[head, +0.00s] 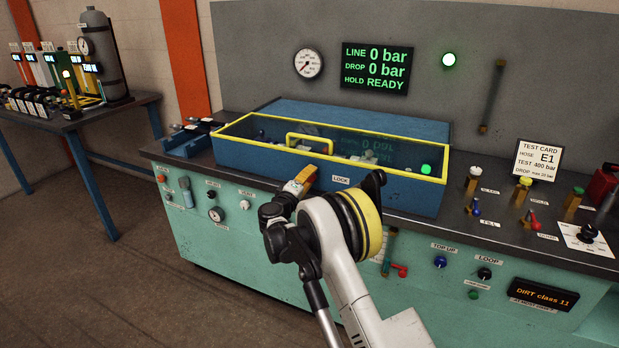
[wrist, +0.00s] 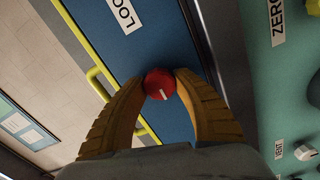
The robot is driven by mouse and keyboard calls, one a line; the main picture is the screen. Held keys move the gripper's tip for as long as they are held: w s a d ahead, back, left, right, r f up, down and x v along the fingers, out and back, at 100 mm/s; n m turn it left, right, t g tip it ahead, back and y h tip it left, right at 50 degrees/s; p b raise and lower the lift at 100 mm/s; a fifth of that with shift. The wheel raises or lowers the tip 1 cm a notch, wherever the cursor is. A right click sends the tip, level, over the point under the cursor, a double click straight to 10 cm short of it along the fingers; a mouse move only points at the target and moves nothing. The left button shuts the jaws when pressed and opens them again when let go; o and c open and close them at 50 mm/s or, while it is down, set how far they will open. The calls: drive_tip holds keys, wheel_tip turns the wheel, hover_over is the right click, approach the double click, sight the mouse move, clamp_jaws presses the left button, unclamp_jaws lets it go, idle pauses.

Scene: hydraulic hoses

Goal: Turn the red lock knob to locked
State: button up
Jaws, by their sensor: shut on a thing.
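The red lock knob (wrist: 160,84) sits on the blue front wall of the test box, close to the LOCK label (wrist: 122,14). It carries a short white mark that runs diagonally in the wrist view. My gripper (wrist: 160,86) is shut on the knob, with one ribbed yellow finger on each side. In the head view my gripper (head: 306,174) is at the box's front wall, left of the LOCK label (head: 341,181), and the knob is hidden there behind it.
The blue box (head: 255,160) has a closed clear lid with a yellow frame and handle (head: 309,137). Small valves and knobs line the bench on the right. The display (head: 376,68) reads LINE 0 bar, DROP 0 bar, HOLD READY. A green lamp (head: 449,60) is lit.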

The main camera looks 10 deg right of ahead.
drive_tip(key=o, duration=1.2)
drive_tip(key=shift+c, duration=0.2)
drive_tip(key=v, duration=1.2)
drive_tip(key=shift+d+r, duration=0.1)
